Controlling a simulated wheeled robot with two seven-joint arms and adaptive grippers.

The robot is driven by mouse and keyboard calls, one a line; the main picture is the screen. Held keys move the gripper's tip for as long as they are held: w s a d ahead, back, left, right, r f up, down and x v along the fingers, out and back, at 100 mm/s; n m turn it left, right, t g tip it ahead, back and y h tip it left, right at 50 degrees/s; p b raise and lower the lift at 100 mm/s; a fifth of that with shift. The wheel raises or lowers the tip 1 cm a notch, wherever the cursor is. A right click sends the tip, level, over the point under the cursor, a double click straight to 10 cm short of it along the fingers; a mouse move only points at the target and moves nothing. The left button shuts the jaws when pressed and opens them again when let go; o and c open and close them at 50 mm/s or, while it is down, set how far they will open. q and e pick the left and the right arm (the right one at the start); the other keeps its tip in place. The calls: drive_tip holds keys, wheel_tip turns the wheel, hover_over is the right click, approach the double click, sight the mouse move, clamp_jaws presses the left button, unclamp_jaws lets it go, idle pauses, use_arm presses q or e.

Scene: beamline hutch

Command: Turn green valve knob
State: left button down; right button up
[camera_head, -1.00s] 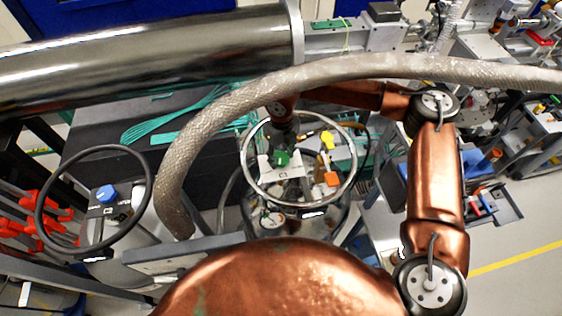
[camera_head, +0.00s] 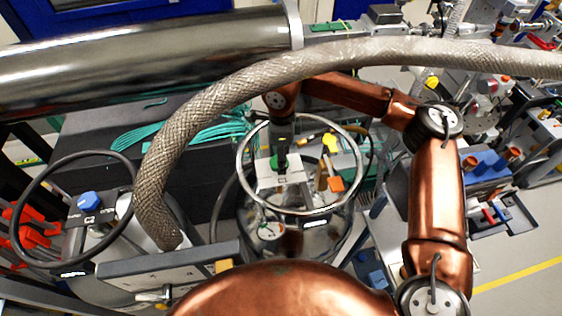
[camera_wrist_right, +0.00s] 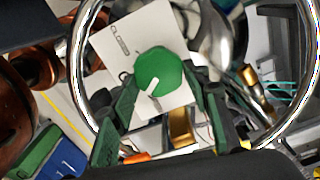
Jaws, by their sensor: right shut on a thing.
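The round green valve knob (camera_wrist_right: 158,72) has a white pointer mark and sits on a white plate (camera_wrist_right: 128,47) printed with "CLOSE". My right gripper (camera_wrist_right: 163,84) has its dark green fingers on both sides of the knob and is shut on it. In the head view the knob (camera_head: 274,163) is partly hidden by my right gripper (camera_head: 283,150), which reaches down inside a metal ring. My left gripper is not in view.
The metal ring (camera_head: 241,180) surrounds the knob. A yellow part (camera_head: 329,142) and an orange part (camera_head: 336,184) are close by. A thick braided hose (camera_head: 205,108) arches above my right arm. A blue knob (camera_head: 90,200) tops the cylinder at left.

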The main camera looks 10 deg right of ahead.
drive_tip(key=shift+w+r+n+b, duration=0.1)
drive_tip(key=shift+n+b, duration=0.35)
drive_tip(key=shift+n, duration=0.65)
drive_tip(key=shift+w+r+n+b, duration=0.1)
drive_tip(key=shift+n+b, duration=0.35)
drive_tip(key=shift+n, duration=0.65)
drive_tip(key=o, duration=1.2)
drive_tip(key=shift+f, duration=0.1)
drive_tip(key=shift+c, duration=0.2)
wheel_tip(320, 180, up, 12)
